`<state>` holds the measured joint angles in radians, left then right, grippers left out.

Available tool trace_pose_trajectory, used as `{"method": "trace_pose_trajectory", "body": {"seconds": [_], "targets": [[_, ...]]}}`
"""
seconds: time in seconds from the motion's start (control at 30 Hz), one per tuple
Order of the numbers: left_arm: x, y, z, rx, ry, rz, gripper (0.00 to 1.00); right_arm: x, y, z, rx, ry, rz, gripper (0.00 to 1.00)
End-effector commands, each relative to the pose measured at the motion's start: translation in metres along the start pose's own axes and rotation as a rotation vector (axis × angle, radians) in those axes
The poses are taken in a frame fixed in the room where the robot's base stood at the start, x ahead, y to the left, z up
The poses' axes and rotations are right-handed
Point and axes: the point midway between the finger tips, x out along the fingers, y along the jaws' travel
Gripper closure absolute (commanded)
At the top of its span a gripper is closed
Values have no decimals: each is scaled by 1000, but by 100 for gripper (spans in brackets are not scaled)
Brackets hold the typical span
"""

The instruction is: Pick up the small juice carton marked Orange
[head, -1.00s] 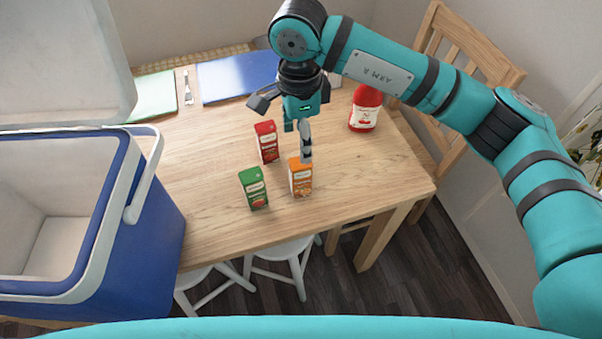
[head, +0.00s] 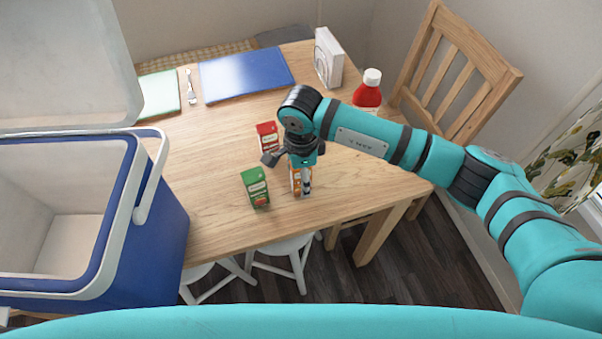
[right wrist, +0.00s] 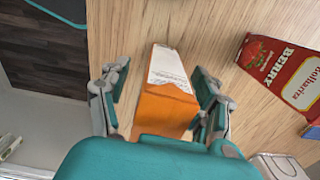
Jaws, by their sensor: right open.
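The orange juice carton (head: 296,181) stands upright on the table, partly hidden behind my right gripper (head: 303,190) in the head view. In the right wrist view the orange carton (right wrist: 166,105) is between the two open fingers of my right gripper (right wrist: 160,100), one finger on each side. I see a gap at the left finger; whether the right finger touches is unclear. The green carton (head: 256,188) stands to the left, and the red carton (head: 267,137) stands behind. The red carton marked Berry (right wrist: 290,75) shows at the right in the wrist view. My left gripper is not in view.
A blue cooler box (head: 150,235) with its lid up stands at the left. A red bottle with a white cap (head: 368,92), a white box-like holder (head: 329,58), a blue mat (head: 245,74) and a fork (head: 190,87) are farther back. The table (head: 215,190) is bare at front left.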

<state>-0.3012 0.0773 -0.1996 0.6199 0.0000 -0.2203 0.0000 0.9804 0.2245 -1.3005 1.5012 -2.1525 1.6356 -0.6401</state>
Motion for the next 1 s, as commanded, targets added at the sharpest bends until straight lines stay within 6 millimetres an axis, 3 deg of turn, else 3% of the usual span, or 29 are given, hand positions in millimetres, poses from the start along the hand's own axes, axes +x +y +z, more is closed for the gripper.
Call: {"method": "trace_pose_trajectory", "body": {"seconds": [0.2, 0.67, 1.0], "targets": [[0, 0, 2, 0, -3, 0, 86, 1, 0, 0, 0, 0, -1, 38], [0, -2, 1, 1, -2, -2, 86, 0, 0, 0, 0, 0, -1, 98], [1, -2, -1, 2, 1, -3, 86, -2, -1, 0, 0, -1, -2, 100]]}}
